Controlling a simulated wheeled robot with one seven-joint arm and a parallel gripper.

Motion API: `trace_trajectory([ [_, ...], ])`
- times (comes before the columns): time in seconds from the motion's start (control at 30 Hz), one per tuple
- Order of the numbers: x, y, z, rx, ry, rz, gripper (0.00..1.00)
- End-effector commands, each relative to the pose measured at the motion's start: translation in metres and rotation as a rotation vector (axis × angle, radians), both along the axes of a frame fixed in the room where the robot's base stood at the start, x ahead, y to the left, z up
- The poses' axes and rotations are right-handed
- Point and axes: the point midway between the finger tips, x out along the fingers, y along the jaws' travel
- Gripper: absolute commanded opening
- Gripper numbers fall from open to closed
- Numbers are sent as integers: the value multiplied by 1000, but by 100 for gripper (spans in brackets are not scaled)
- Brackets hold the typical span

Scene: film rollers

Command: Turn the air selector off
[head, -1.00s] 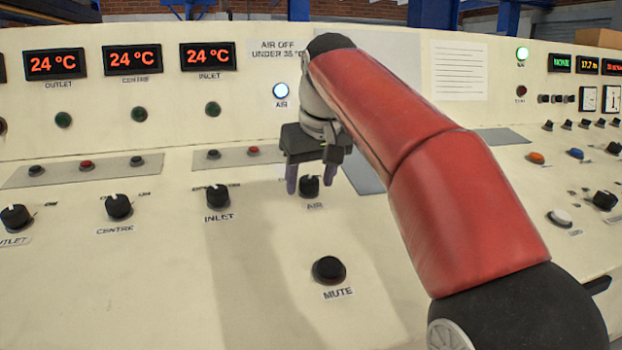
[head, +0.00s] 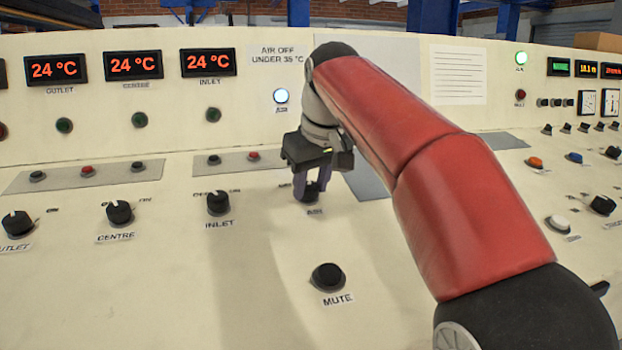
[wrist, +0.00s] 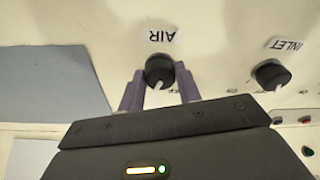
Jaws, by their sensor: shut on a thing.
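The air selector (head: 308,194) is a black round knob on the sloping cream panel, partly hidden by my fingers in the head view. In the wrist view the knob (wrist: 160,70) shows a white pointer mark, below its upside-down AIR label. My gripper (head: 312,190) is at the knob, with its purple fingers on either side of it. In the wrist view the gripper (wrist: 160,85) has one finger at each side of the knob, shut on it.
The INLET knob (head: 218,203) and CENTRE knob (head: 119,213) stand to the left. The black MUTE button (head: 328,277) is below. Three displays, including the inlet display (head: 208,62), read 24 °C. A sign (head: 278,55) reads AIR OFF UNDER 35 °C.

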Motion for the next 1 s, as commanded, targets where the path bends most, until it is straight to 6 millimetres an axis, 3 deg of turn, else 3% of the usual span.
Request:
trace_trajectory([
  [0.6, 3, -2, 1, -122, -39, 543, 11],
  [1.0, 4, -2, 2, -183, -56, 811, 11],
])
